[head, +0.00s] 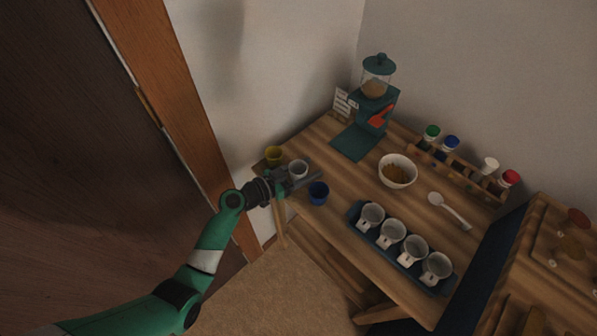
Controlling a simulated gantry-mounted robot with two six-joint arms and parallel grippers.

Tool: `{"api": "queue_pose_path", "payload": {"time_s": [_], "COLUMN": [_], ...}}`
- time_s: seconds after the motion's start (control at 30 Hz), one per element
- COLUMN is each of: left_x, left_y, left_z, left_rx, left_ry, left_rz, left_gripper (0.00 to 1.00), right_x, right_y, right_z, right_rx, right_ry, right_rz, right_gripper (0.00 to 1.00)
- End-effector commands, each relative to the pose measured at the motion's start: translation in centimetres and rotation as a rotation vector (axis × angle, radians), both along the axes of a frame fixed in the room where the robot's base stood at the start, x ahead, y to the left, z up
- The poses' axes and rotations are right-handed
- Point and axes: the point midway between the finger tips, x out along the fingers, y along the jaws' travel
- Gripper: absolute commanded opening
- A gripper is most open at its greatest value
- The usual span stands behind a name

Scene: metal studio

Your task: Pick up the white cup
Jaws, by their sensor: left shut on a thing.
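The white cup (299,168) is at the left end of the wooden table, between a yellow cup (273,154) and a blue cup (318,192). My left gripper (292,180) reaches in from the left and is shut on the white cup at its near side. The fingers partly cover the cup's lower part, so I cannot tell whether it still touches the table. My right gripper is not in view.
A blue tray (356,223) with several white cups stands at the table's front. A white bowl (397,184), a white spoon (450,210), a green dispenser (373,106) and a wooden rack (456,172) with coloured cups stand farther back and right.

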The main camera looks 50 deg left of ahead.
Motion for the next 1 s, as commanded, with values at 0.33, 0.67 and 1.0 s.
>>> {"api": "queue_pose_path", "payload": {"time_s": [0.33, 0.67, 1.0], "left_x": [0.0, -2.0, -7.2], "left_y": [0.0, -2.7, -9.5], "left_z": [0.9, 7.9, 12.4], "left_rx": [0.001, 0.002, -0.001], "left_ry": [-0.001, -0.002, 0.001], "left_rz": [0.000, -0.006, -0.007], "left_gripper": [0.05, 0.05, 0.05], "right_x": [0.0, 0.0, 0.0], "right_y": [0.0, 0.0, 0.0], "right_z": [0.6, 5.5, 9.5], "right_rx": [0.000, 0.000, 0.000], "right_ry": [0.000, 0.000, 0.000], "right_rz": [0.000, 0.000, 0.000], "right_gripper": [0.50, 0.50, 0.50]}}
